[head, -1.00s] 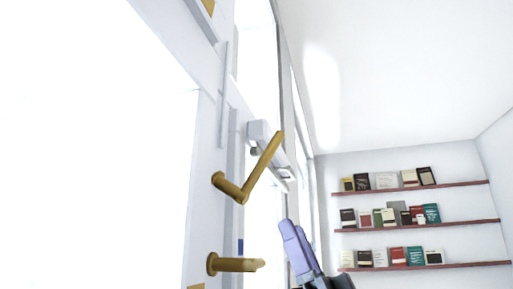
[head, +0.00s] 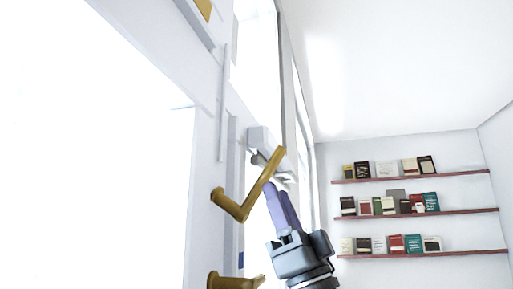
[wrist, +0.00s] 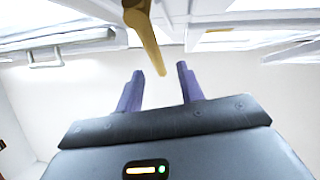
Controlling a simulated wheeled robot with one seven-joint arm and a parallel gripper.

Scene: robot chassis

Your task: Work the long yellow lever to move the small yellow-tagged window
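The long yellow lever (head: 258,184) sticks out from the white window frame in the head view, bent at an elbow and slanting up to the right. In the wrist view the lever (wrist: 147,38) comes down from the top, and its tip appears between my two purple fingers. My gripper (head: 271,188) is just right of the lever's upper part in the head view. The fingers (wrist: 159,69) are apart and not closed on the lever; I cannot tell whether they touch it. A yellow tag (head: 204,9) shows on a frame at the upper left, probably the small window's.
A shorter yellow handle (head: 234,281) sits below the lever. A white box-like fitting (head: 260,138) is on the frame behind the lever. Shelves with books (head: 415,210) stand along the far wall. The space right of my gripper looks free.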

